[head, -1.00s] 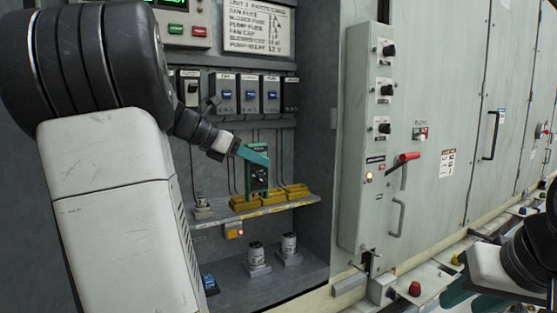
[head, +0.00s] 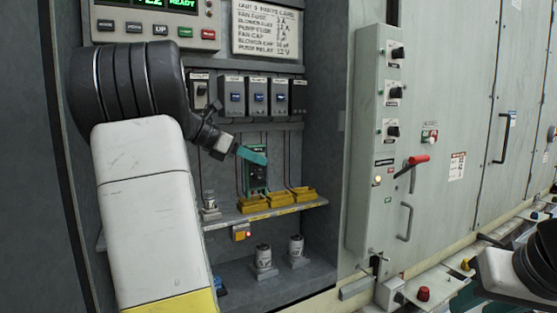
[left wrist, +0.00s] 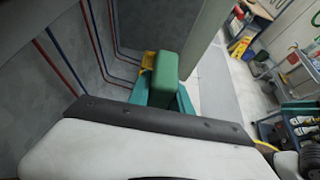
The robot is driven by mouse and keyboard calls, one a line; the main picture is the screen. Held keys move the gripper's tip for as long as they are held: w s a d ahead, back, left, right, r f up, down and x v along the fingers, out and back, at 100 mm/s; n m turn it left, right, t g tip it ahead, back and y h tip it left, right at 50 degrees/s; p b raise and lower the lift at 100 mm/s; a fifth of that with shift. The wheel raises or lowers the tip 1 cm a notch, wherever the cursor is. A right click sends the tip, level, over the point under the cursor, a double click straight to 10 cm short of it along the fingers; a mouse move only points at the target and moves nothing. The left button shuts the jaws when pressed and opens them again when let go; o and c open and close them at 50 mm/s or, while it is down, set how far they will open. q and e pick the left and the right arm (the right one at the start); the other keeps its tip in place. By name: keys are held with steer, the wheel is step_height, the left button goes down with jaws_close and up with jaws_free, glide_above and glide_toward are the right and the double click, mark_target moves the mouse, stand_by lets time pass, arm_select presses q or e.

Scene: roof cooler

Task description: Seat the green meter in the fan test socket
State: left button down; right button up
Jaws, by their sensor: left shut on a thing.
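The green meter (head: 258,178) is upright in the cabinet, with a dark face in the head view. My left gripper (head: 252,154) has its teal fingers shut on the meter's upper part. In the left wrist view the meter (left wrist: 166,78) is between the fingers. Yellow sockets line the shelf: a left one (head: 252,205), a middle one (head: 280,201) and a right one (head: 303,194). The meter's lower end is just above or behind the left and middle sockets; I cannot tell whether it touches. Their labels are unreadable. My right gripper shows only partly, at lower right.
A grey shelf (head: 225,219) with a yellow front strip carries the sockets. A cylindrical part (head: 209,203) stands at its left end. Two capacitors (head: 263,257) (head: 296,248) stand below. Breakers (head: 257,97) hang above, with wires behind the meter. A control panel (head: 378,140) borders the opening.

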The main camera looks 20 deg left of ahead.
arm_select(q)
steer(key=shift+w+a+f, duration=0.25)
steer(key=shift+a+f, duration=0.05)
steer(key=shift+f, duration=0.35)
steer(key=shift+w+a+f, duration=0.3)
steer(key=shift+a+f, duration=0.05)
steer(key=shift+f, duration=0.25)
steer(key=shift+w+a+f, duration=0.25)
steer(key=shift+a+f, duration=0.05)
steer(key=shift+f, duration=0.35)
steer(key=shift+f, duration=0.2)
stand_by(0.6)
steer(key=c, duration=1.1)
jaws_free()
steer(key=shift+f, duration=0.1)
steer(key=shift+s+a, duration=0.1)
steer(key=v, duration=0.7)
steer(key=shift+s+a+r, duration=0.15)
steer(key=shift+s+r, duration=0.05)
steer(key=shift+s, duration=0.05)
steer(key=shift+s, duration=0.1)
